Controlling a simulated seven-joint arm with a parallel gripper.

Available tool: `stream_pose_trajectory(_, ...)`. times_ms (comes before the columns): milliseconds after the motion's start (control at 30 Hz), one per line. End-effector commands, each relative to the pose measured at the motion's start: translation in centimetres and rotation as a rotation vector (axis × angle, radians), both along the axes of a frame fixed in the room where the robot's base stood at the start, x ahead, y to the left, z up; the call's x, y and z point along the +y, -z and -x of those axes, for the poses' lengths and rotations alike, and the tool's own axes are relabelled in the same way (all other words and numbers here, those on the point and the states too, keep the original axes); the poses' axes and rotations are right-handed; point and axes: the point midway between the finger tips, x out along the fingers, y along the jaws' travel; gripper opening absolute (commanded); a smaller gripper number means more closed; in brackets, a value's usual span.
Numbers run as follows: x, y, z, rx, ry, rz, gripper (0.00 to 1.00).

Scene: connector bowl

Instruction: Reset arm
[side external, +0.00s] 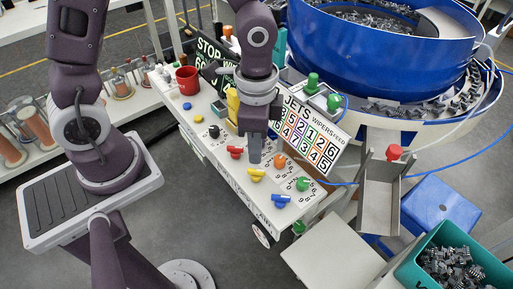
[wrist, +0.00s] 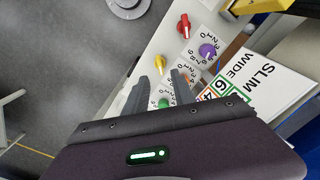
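My gripper (side external: 254,158) points down above the knob panel (side external: 225,170) in the side view, its fingers seen nearly edge-on. In the wrist view my gripper (wrist: 160,84) has its two fingers apart with nothing held between them. A green knob (wrist: 163,104) shows low between the fingers, on the panel below. A yellow knob (wrist: 160,63), a purple knob (wrist: 207,50) and a red knob (wrist: 184,26) lie beyond the fingertips. In the side view a yellow knob (side external: 256,175) and an orange knob (side external: 279,160) are close to the gripper. Whether the fingertips touch the panel is unclear.
A sign with numbers (side external: 308,130) stands along the panel's right side. A large blue bowl (side external: 375,60) is behind it. A red mug (side external: 187,80) stands at the panel's far end. A metal chute (side external: 378,195) and a teal bin (side external: 430,260) are at right.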

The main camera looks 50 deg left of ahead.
Motion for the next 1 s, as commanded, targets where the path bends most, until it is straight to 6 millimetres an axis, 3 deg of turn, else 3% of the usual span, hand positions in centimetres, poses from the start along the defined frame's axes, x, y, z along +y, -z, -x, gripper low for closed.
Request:
stream_pose_trajectory(167,0.4,-0.7,0.0,-0.015,-0.018,-0.006,0.31)
stream_pose_trajectory(267,2.2,-4.2,0.2,-0.094,-0.118,-0.028,0.31)
stream_pose_trajectory(333,4.0,-7.8,1.2,-0.177,-0.240,-0.034,0.31)
stream_pose_trajectory(400,5.6,-11.1,3.0,-0.259,-0.374,-0.017,0.31)
stream_pose_trajectory(533,7.3,-15.1,6.9,-0.377,-0.585,0.063,0.31)
stream_pose_trajectory(733,7.9,-17.1,10.6,-0.458,-0.741,0.177,0.31)
stream_pose_trajectory(1000,7.9,-17.2,11.0,-0.464,-0.757,0.191,0.31)
